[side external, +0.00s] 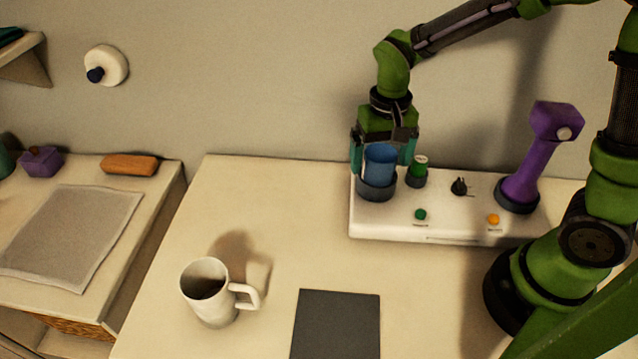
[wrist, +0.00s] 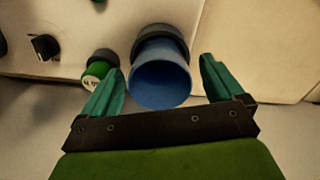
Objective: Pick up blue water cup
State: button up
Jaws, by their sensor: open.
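The blue water cup (side external: 380,165) stands upright in a dark round holder (side external: 376,190) at the left end of a white panel. My gripper (side external: 383,160) is above and around the cup, pointing down, with a teal finger on either side of it. In the wrist view, the cup (wrist: 160,83) lies between the open fingers of my gripper (wrist: 160,90), with a gap on each side. The left finger is close to a green-capped container (wrist: 97,75). The fingers do not appear to touch the cup.
The white panel (side external: 385,222) also carries the green-capped container (side external: 419,168), a black knob (side external: 459,186), two buttons and a purple handled item (side external: 532,160). A white mug (side external: 212,295) and a dark square mat (side external: 336,325) lie in front. The table between is clear.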

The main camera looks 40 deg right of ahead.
jog(key=shift+f, duration=0.8)
jog(key=shift+c, duration=0.3)
jog(key=c, duration=1)
jog(key=shift+r, duration=0.25)
